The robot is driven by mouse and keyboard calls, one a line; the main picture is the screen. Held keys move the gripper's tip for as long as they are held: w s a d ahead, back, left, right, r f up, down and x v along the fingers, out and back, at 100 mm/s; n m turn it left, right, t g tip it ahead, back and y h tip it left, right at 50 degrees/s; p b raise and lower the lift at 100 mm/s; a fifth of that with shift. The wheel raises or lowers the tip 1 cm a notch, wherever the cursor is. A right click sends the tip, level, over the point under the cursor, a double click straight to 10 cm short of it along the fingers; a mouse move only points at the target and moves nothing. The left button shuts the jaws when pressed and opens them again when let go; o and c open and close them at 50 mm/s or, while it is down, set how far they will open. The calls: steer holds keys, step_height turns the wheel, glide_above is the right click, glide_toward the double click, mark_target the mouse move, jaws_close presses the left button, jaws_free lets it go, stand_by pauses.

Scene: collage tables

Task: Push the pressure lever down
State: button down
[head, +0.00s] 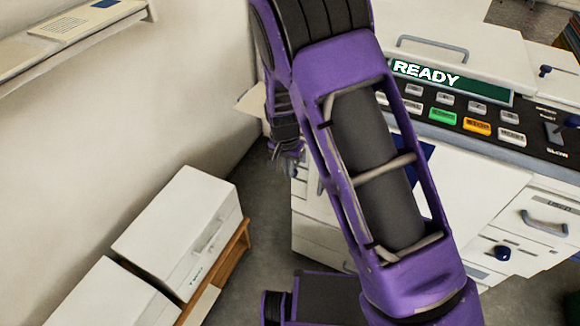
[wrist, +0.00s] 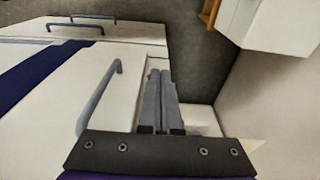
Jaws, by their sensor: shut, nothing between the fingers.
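The white machine (head: 390,200) with a green READY display (head: 440,80) fills the right of the head view. I cannot tell for sure which part is the pressure lever. A small dark-knobbed lever (head: 545,71) stands on its top at the right, and a dark slider (head: 553,133) sits by the SLOW label. My gripper (wrist: 161,100) shows in the wrist view with its grey fingers together, empty, beside a white panel with a grey bar handle (wrist: 97,97). In the head view, my purple arm hides part of the machine.
The control panel has several buttons, including a green one (head: 442,116) and an orange one (head: 477,126). White boxes (head: 180,230) stand at lower left. Grey floor (head: 255,200) lies between them and the machine.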

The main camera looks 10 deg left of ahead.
steer(key=shift+r, duration=0.15)
steer(key=shift+r+p, duration=0.6)
steer(key=shift+r, duration=0.1)
steer(key=shift+r, duration=0.15)
